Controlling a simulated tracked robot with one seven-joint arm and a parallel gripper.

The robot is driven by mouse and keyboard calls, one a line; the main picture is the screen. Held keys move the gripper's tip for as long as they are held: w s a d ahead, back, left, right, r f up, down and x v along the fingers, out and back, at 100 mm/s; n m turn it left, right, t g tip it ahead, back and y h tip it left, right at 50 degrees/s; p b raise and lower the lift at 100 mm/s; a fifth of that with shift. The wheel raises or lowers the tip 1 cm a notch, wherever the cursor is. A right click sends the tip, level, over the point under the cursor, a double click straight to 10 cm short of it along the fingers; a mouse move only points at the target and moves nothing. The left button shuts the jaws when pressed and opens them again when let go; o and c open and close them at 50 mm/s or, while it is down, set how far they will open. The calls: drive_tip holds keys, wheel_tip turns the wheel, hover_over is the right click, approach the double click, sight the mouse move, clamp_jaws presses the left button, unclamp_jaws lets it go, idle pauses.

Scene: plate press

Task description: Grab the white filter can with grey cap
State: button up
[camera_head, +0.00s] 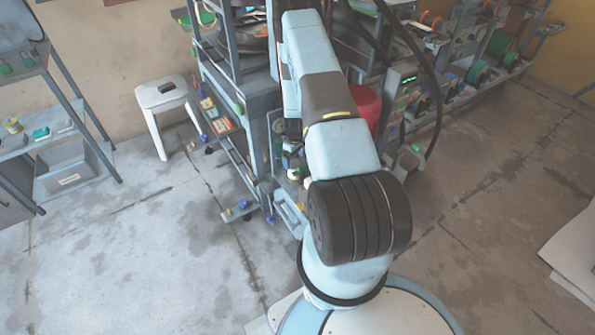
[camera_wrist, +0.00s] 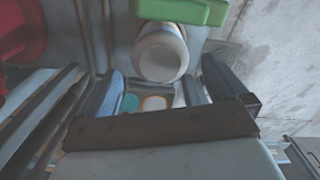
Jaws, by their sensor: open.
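A white round can with a pale greyish end (camera_wrist: 161,54) shows at the upper middle of the wrist view, and it looks like the filter can. My gripper (camera_wrist: 162,82) is open, with one finger on each side of the picture just below the can. Nothing is clearly held between the fingers. The can lies just beyond the fingertips, and I cannot tell its exact distance. In the head view my arm covers much of the work area, and I cannot pick out the can there for certain.
A green block (camera_wrist: 180,10) lies right beside the can. Small round teal (camera_wrist: 130,103) and tan (camera_wrist: 154,103) items show between the fingers. A red rounded thing (camera_wrist: 20,30) is at upper left. A white stool (camera_head: 163,97) stands left of the grey rack; open floor lies left.

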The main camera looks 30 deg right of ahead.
sight(295, 169)
drive_tip(key=shift+s+d+f, duration=0.1)
drive_tip(key=shift+s+f, duration=0.05)
drive_tip(key=shift+f, duration=1.65)
drive_tip(key=shift+s+f, duration=0.1)
drive_tip(key=shift+f, duration=1.65)
drive_tip(key=shift+c, duration=0.3)
drive_tip(key=c, duration=1.5)
drive_tip(key=shift+c, duration=0.2)
drive_tip(key=shift+r, duration=0.15)
